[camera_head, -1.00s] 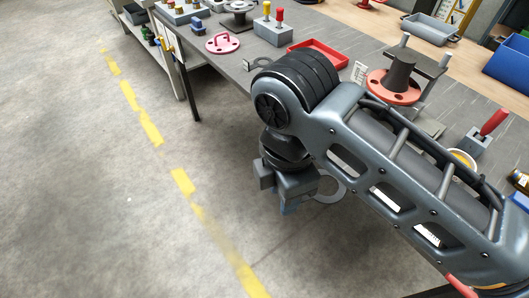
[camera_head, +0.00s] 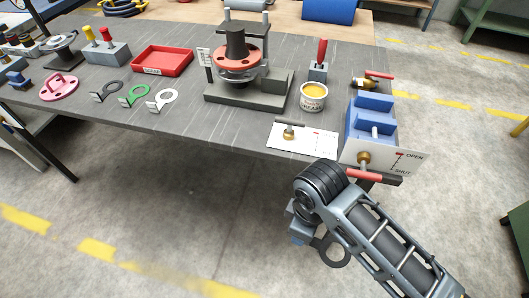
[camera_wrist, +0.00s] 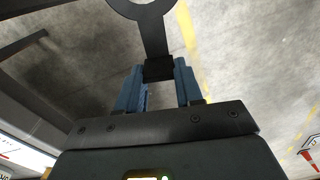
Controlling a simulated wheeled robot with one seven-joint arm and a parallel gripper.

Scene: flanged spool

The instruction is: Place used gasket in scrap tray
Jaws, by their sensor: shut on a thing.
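My gripper (camera_head: 305,232) is shut on a dark grey gasket (camera_head: 343,253), a flat ring with a tab. It holds the gasket out over the floor, in front of the table's front edge. In the wrist view the gripper (camera_wrist: 158,75) grips the gasket's tab (camera_wrist: 153,45), and the ring is cut off by the top edge. The scrap tray (camera_head: 177,65) is a shallow red tray with a small label on its front, at the back left of the table. It looks empty. The gripper is far to the right of it and nearer the camera.
Black (camera_head: 108,87), green (camera_head: 134,96) and white (camera_head: 163,97) ring pieces on stands sit in front of the tray. The flanged spool (camera_head: 236,60) stands right of it on a grey fixture. A grease tub (camera_head: 313,97) and blue valve block (camera_head: 370,122) stand further right.

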